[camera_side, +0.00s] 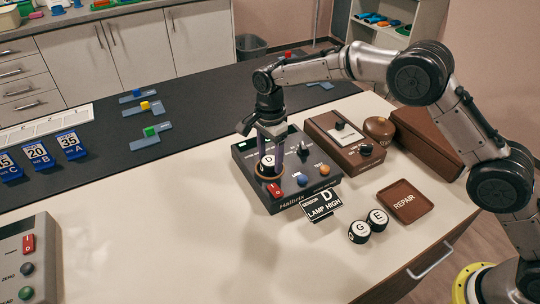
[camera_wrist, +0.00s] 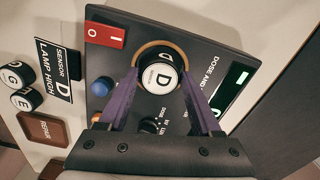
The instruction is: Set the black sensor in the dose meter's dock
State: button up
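The black sensor (camera_wrist: 160,76) has a white cap marked D and stands upright at the copper-ringed dock (camera_wrist: 147,46) of the dark dose meter (camera_side: 243,151). The ring surrounds its lower body; I cannot tell whether its base sits fully down. It also shows in the side view (camera_side: 268,161). My gripper (camera_side: 270,155) points down, with its purple fingers against both sides of the sensor. In the wrist view my gripper (camera_wrist: 160,78) has one finger on each side of the cap, and no clear gap shows.
A sign reading SENSOR D LAMP HIGH (camera_side: 321,206) stands before the meter. Black sensors G (camera_side: 359,232) and E (camera_side: 377,219) stand near the brown REPAIR tray (camera_side: 404,203). A brown instrument (camera_side: 345,139) is close behind right.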

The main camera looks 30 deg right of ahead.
aim_at(270, 160)
jog(key=o, duration=0.3)
notch_tip(270, 160, up, 12)
jog(key=shift+r, duration=0.2)
dwell(0.4)
